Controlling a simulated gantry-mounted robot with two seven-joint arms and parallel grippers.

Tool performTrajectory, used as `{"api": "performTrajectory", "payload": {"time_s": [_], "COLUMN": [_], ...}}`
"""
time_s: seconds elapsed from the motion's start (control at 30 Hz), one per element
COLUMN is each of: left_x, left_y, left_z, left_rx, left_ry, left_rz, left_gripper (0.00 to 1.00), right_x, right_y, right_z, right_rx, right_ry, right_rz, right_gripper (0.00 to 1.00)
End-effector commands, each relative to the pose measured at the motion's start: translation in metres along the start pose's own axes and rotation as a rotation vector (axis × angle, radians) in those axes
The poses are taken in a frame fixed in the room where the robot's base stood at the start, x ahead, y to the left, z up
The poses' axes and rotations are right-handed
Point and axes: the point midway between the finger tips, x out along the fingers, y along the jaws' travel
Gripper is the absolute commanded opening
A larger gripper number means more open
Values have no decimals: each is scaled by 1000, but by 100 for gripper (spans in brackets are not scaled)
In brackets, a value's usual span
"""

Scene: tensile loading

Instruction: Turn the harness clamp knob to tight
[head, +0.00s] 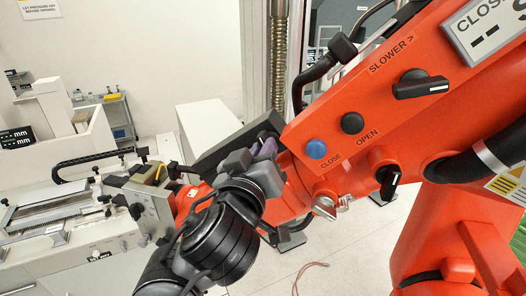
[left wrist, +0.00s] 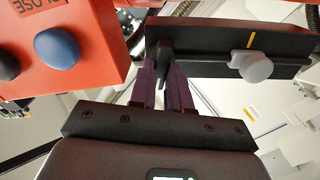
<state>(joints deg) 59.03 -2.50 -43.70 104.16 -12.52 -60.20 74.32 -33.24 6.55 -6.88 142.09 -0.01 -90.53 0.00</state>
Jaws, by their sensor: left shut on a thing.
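My left gripper (head: 262,150) reaches in from the lower left to a dark block (head: 222,148) beside the orange machine. In the left wrist view its two purple fingers (left wrist: 164,90) stand on either side of a narrow black knob (left wrist: 165,58) on that dark block (left wrist: 215,58). The gripper is shut on this knob. A pale grey round knob (left wrist: 252,67) sits farther right on the same block, below a yellow line mark. No tight or loose marking is readable. In the head view the gripper hides the held knob.
The orange machine arm (head: 345,160) carries a blue CLOSE button (head: 316,149), a black OPEN button (head: 352,123) and black turn knobs close to my gripper. A grey bench device (head: 110,215) stands at left. A cable lies on the clear floor.

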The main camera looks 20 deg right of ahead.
Motion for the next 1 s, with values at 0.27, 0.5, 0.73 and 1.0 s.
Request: {"api": "performTrajectory", "payload": {"time_s": [0.27,0.5,0.73,1.0], "left_x": [0,0,0,0], "left_y": [0,0,1,1], "left_z": [0,0,1,1], "left_rx": [87,267,487,744], "left_ry": [0,1,0,0], "left_rz": [0,-1,-1,-2], "left_gripper": [0,0,0,0], "right_x": [2,7,11,17], "right_y": [0,2,2,1], "right_z": [1,3,4,6], "right_rx": [-2,-9,-9,-7], "right_ry": [-1,-2,-2,-1], "right_rz": [2,7,7,5], "right_gripper": [43,43,43,43]}}
